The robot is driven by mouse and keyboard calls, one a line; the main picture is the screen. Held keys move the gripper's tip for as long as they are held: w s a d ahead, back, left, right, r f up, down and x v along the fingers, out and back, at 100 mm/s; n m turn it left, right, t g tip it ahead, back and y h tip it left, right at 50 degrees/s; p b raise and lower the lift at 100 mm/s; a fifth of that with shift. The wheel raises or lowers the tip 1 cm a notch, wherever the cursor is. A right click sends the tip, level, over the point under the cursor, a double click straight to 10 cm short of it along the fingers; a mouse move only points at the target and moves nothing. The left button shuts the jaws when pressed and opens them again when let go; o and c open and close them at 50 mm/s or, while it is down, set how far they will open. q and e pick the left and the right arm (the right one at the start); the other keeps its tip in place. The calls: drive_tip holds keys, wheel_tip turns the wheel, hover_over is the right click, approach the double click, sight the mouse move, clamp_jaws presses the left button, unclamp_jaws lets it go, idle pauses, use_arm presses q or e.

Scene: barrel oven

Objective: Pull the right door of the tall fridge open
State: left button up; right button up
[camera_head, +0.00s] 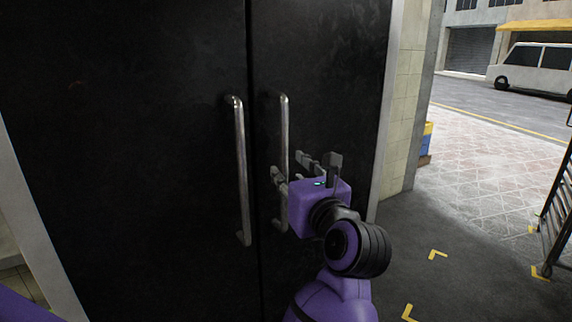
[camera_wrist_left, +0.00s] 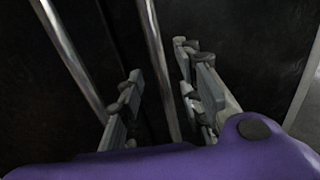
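The tall fridge has two black doors meeting at a vertical seam. The right door (camera_head: 335,70) and the left door (camera_head: 130,120) both look shut. The right door's vertical metal handle (camera_head: 284,125) stands just right of the seam. My left gripper (camera_head: 300,170) is at the middle of this handle, its purple body to the right of the bar. In the left wrist view, the fingers of my left gripper (camera_wrist_left: 160,78) are spread apart, with the right handle (camera_wrist_left: 155,45) running between them. I cannot tell whether a finger touches the bar. My right gripper is not in view.
The left door's handle (camera_head: 240,170) is close by on the left. A tiled wall (camera_head: 402,110) stands right of the fridge. Dark floor with yellow corner marks (camera_head: 437,254) lies open at right, with a metal rack (camera_head: 556,215) at the edge.

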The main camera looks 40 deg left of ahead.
sight(286, 168)
use_arm(q)
drive_tip(key=shift+x, duration=2)
clamp_jaws()
